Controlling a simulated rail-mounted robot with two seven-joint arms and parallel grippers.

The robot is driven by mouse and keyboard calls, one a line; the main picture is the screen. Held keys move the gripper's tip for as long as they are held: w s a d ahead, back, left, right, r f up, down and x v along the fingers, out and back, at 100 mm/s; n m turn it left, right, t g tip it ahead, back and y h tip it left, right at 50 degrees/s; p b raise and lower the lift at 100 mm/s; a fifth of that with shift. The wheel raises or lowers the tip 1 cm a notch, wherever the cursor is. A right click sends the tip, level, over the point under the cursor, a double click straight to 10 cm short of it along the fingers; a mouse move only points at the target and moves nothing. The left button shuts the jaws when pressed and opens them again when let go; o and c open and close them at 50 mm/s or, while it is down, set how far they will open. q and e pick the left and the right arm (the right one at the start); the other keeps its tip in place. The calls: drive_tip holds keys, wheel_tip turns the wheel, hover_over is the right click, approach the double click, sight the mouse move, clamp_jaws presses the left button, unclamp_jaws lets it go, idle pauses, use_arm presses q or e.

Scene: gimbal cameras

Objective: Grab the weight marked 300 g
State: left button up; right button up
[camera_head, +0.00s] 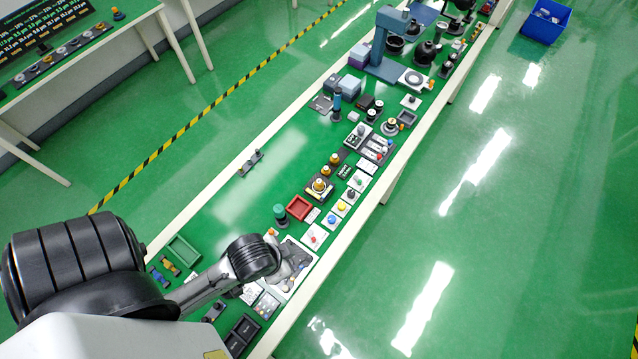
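No marking of 300 g can be read on anything in the head view. Small brass, weight-like pieces stand on the bench: one (320,185) on a small dark-based device and another (335,159) just behind it. They are too small to identify. My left arm comes in from the lower left and ends in a black wrist joint (252,257) over the near part of the bench, well short of the brass pieces. Its fingers cannot be made out against the grey tray (305,256) beside it. My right gripper is not in view.
The long green bench (222,222) runs away to the upper right, crowded along its right side. A red tray (299,207), a dark green cylinder (280,214) and a blue-grey stand (379,52) rise from it. The bench's left middle is mostly clear. A blue bin (546,22) sits on the floor.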

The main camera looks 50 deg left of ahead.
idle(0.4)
use_arm(q)
drive_tip(key=o, duration=0.6)
